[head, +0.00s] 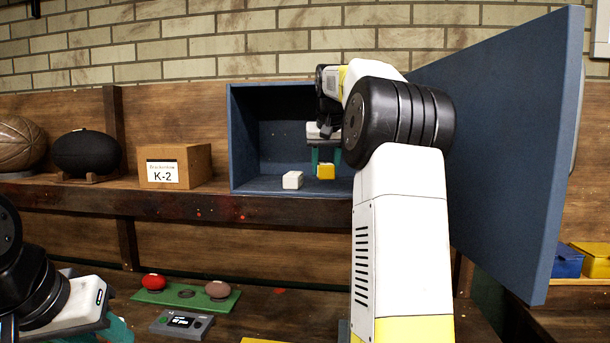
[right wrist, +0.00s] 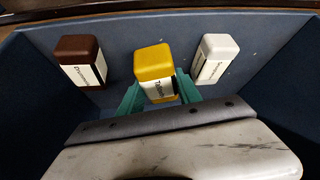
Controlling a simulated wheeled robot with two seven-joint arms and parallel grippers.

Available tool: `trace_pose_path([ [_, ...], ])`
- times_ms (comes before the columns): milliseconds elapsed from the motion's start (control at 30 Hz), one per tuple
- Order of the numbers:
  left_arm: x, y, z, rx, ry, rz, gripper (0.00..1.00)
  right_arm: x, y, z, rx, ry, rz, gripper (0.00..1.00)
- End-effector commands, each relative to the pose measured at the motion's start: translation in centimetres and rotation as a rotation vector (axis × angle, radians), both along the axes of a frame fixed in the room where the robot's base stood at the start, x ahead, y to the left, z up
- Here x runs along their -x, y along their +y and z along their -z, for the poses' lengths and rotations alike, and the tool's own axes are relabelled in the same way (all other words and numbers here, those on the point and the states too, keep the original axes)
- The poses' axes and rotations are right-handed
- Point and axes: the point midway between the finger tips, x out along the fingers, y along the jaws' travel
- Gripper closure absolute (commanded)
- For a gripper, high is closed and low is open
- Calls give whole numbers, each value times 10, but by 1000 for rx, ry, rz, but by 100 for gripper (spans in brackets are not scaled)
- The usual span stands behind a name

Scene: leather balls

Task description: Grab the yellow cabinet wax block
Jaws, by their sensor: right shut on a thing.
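The yellow wax block (head: 326,172) is inside the open blue cabinet (head: 240,140). Whether the block touches the cabinet floor is hard to tell. My left gripper (head: 112,330) is at the lower left, partly cut off by the frame, and its opening cannot be judged.
A white block (head: 292,180) and a brown block (right wrist: 80,60) flank the yellow one. The blue cabinet door (head: 500,140) stands open at the right. A K-2 box (head: 174,166) and a black ball (head: 86,153) sit on the shelf. A green board (head: 185,295) lies below.

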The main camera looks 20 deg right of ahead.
Motion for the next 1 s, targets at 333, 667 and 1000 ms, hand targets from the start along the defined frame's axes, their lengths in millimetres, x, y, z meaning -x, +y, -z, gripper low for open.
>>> trace_pose_path([
  [333,0,0,0,0,0,0,64,43,8,-10,0,-2,-1,100],
  [667,0,0,0,0,0,0,64,109,21,-15,-1,-2,-2,100],
  [1000,0,0,0,0,0,0,64,151,28,-19,-1,-1,0,100],
])
